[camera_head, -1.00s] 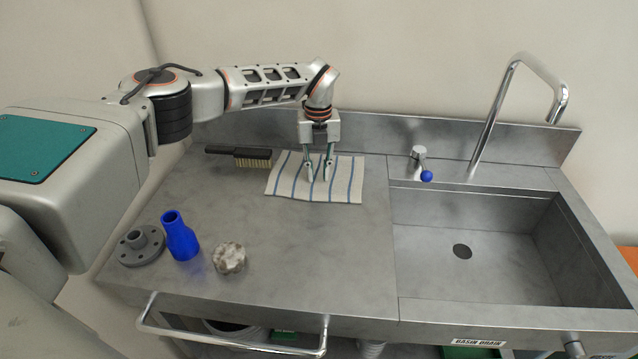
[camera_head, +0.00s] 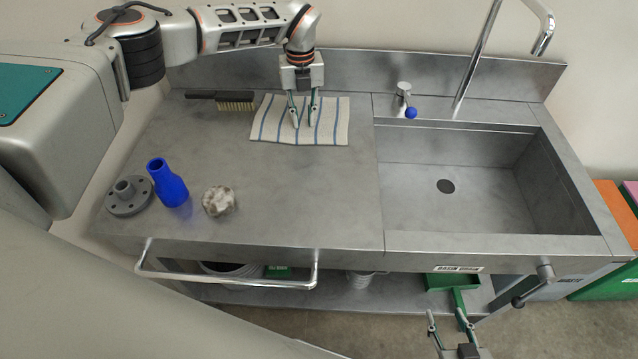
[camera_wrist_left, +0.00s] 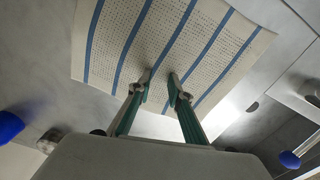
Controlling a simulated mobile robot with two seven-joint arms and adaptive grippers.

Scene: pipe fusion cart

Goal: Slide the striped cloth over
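The striped cloth (camera_head: 335,128), off-white with blue stripes, lies flat on the steel worktop left of the sink. It also shows in the left wrist view (camera_wrist_left: 205,38). My left gripper (camera_head: 304,122) points down over the middle of the cloth, with its fingertips at or just above the fabric; contact cannot be told. In the left wrist view its fingertips (camera_wrist_left: 159,78) are a little apart with no cloth bunched between them. My right gripper (camera_head: 447,320) is low at the bottom edge, in front of the cart, with fingers spread and empty.
A grey flange (camera_head: 128,197), a blue reducer (camera_head: 168,184) and a mottled lump (camera_head: 219,201) stand at the front left. The sink basin (camera_head: 460,185) and a blue-knobbed tap (camera_head: 408,102) are right. Worktop before the cloth is clear.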

